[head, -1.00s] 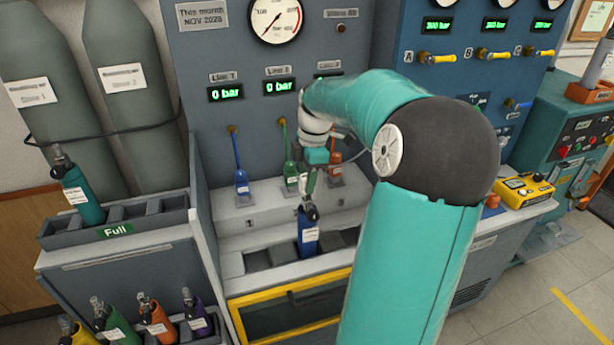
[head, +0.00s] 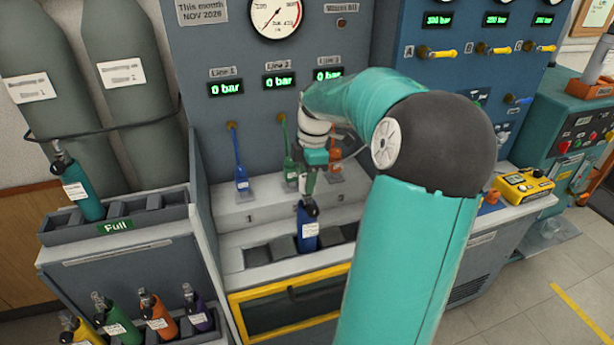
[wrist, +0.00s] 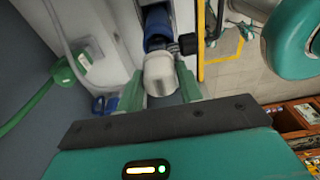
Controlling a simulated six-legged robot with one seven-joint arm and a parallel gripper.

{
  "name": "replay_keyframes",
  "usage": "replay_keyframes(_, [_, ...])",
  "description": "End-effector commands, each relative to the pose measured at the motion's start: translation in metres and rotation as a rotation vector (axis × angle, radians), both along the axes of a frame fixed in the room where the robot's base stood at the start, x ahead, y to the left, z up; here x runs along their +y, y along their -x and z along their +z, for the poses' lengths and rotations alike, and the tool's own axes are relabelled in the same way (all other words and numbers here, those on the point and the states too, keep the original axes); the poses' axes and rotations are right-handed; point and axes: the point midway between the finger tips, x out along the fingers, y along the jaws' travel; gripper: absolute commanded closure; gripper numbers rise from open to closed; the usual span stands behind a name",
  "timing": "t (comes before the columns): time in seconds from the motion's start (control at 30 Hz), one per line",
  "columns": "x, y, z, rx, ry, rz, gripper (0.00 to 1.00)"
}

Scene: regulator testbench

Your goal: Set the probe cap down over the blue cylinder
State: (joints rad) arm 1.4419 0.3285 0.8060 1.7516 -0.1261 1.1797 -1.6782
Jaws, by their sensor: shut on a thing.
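The blue cylinder (head: 307,236) stands upright in a slot of the bench tray, with a white label on its front. In the wrist view its blue body (wrist: 158,27) shows beyond my fingertips, with a black knob (wrist: 188,43) at its right. My gripper (head: 309,186) is directly above the cylinder, pointing down. Its green fingers are shut on a pale rounded piece (wrist: 160,74) at the cylinder's top. I cannot tell whether this piece is the probe cap or the cylinder's own valve top, nor whether it touches the cylinder.
Blue (head: 241,172), green (head: 290,168) and orange (head: 334,165) upright fittings stand behind the tray (head: 236,255). Tray slots beside the cylinder are empty. A rack marked Full (head: 112,228) holds a teal cylinder (head: 80,190) at the left. Several coloured cylinders stand below it.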

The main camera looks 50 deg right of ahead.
Motion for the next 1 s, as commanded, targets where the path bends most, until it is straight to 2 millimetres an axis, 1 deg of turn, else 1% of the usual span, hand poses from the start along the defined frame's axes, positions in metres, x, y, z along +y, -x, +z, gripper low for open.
replay_keyframes(0.67, [-0.0001, -0.0001, -0.0099, -0.001, 0.000, 0.000, 0.88])
replay_keyframes(0.7, [-0.0001, -0.0001, -0.0096, -0.001, 0.000, 0.000, 0.56])
replay_keyframes(0.8, [-0.0001, -0.0001, -0.0096, -0.001, 0.000, 0.000, 0.38])
replay_keyframes(1.0, [-0.0001, 0.0000, -0.0095, 0.000, 0.000, 0.000, 0.38])
